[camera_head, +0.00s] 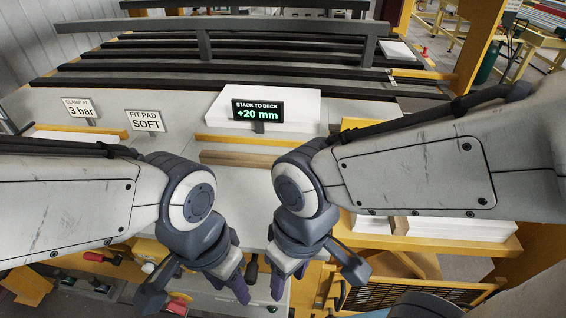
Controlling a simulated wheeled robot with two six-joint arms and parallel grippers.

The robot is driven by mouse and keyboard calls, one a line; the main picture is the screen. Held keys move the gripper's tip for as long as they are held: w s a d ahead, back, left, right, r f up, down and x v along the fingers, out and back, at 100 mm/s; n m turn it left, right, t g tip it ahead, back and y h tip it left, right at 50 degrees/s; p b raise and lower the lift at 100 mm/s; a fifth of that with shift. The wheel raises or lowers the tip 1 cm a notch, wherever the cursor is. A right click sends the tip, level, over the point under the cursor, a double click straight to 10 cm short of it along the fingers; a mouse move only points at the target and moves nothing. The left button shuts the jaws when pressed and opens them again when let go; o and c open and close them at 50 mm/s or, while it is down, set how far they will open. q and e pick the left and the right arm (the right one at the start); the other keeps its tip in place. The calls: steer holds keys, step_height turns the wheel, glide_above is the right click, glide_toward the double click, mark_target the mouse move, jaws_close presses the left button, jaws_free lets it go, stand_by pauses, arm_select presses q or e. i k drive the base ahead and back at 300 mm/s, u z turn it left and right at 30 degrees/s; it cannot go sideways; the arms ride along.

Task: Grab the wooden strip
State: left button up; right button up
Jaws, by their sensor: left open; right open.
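A brown wooden strip (238,158) lies flat on the grey work surface, in front of the white stack. Its right end runs behind my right arm and is hidden. My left gripper (196,288) is open and empty, low in the picture, on the near side of the strip and apart from it. My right gripper (316,276) is also open and empty, to the right of the left one and well nearer than the strip. Neither gripper touches the strip.
A white board stack (300,108) stands behind the strip, with a display reading +20 mm (257,111) before it. Yellow bars (225,138) edge it. Signs read 3 bar (80,108) and SOFT (146,121). Dark rails (150,68) cross the back. A white stack (450,228) sits at right.

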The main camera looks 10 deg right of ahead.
mark_target(218, 158)
steer(key=k, duration=0.1)
steer(key=u, duration=0.6)
steer(key=i, duration=0.55)
steer(key=u, duration=0.15)
